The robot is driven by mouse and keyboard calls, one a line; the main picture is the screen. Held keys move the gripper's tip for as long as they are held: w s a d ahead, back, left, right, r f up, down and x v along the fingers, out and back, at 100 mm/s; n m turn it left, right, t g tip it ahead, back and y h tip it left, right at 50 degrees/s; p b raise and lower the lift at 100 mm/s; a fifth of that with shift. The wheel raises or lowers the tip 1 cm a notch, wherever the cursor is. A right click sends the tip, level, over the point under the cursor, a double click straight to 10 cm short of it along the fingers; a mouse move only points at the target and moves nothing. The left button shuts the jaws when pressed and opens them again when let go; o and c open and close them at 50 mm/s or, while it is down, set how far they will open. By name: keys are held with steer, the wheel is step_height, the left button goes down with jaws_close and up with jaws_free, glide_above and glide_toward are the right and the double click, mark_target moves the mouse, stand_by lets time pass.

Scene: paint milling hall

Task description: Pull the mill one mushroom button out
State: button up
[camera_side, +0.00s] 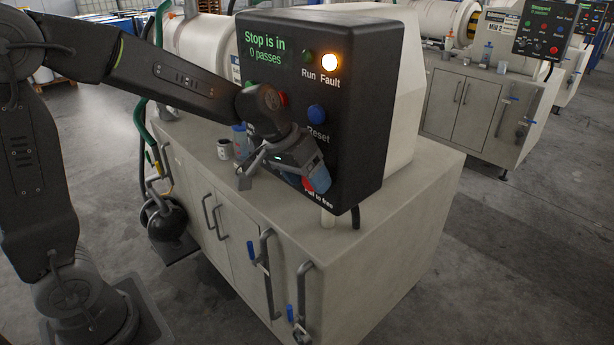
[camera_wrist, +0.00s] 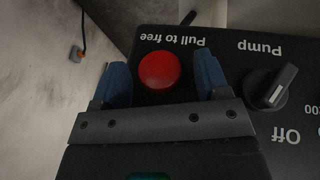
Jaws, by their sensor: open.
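The red mushroom button (camera_wrist: 159,71) is on the black mill one panel (camera_side: 350,95), beside the label "Pull to free". In the wrist view it lies between the two blue fingers of my open gripper (camera_wrist: 164,80), with a gap to each finger. In the side view my gripper (camera_side: 312,183) is at the panel's lower part, and the button (camera_side: 308,184) is partly hidden behind the fingers. Whether a finger touches the panel I cannot tell. The panel display reads "Stop is in, 0 passes", and the Fault lamp (camera_side: 330,62) glows orange.
A Pump knob (camera_wrist: 270,87) is right of my fingers in the wrist view. A blue Reset button (camera_side: 317,112) sits above my gripper. A cup (camera_side: 224,149) and a blue-topped container (camera_side: 240,139) stand on the cabinet (camera_side: 390,220). Mill 2 (camera_side: 495,60) stands farther back.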

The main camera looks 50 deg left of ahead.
steer(key=shift+c, duration=0.2)
jaws_close()
steer(key=shift+s, duration=0.7)
steer(key=c, duration=1.2)
jaws_free()
steer(key=shift+c, duration=0.2)
steer(key=o, duration=1.3)
steer(key=v, duration=1.4)
steer(key=shift+f, duration=0.1)
